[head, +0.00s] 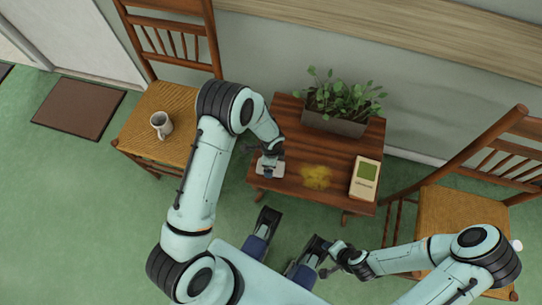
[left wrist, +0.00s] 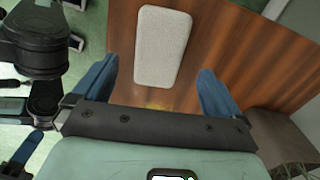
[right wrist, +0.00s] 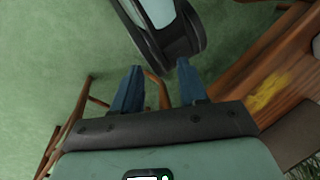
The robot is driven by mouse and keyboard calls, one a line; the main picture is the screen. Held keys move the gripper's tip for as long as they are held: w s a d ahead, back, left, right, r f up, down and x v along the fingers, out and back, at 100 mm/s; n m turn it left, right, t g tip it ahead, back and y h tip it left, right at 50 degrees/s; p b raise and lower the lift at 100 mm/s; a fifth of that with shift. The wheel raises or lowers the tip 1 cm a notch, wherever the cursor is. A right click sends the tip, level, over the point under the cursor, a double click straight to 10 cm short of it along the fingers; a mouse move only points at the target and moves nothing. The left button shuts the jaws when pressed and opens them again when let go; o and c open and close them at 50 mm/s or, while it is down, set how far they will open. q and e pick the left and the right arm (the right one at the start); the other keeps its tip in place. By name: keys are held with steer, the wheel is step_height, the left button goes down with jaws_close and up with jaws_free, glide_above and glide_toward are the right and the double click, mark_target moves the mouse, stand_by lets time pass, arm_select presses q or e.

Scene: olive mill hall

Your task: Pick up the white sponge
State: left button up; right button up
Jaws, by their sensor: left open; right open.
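The white sponge (left wrist: 163,45) lies flat on the brown wooden table (left wrist: 210,35), a pale rounded block seen whole in the left wrist view. In the head view the sponge (head: 265,172) shows partly at the table's left end, under my left gripper (head: 269,160). In the left wrist view my left gripper (left wrist: 156,72) is open, with its blue fingers apart on either side of the sponge's near end and nothing between them gripped. My right gripper (right wrist: 158,67) is open and empty over the green floor, off the table's front; it also shows in the head view (head: 332,262).
A chair at left (head: 150,135) holds a grey mug (head: 161,124). Another chair (head: 455,212) stands at right.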

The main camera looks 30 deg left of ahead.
arm_select(q)
step_height(320, 180, down, 5)
steer(key=shift+s+f+b, duration=0.1)
steer(key=shift+b, duration=0.6)
steer(key=c, duration=1.1)
arm_select(e)
steer(key=shift+w+d+f+t, duration=0.15)
steer(key=shift+w+d+f, duration=0.15)
steer(key=shift+w+f, duration=0.2)
steer(key=shift+w+d+f+t, duration=0.15)
steer(key=shift+w+d+f, duration=0.15)
steer(key=shift+w, duration=0.3)
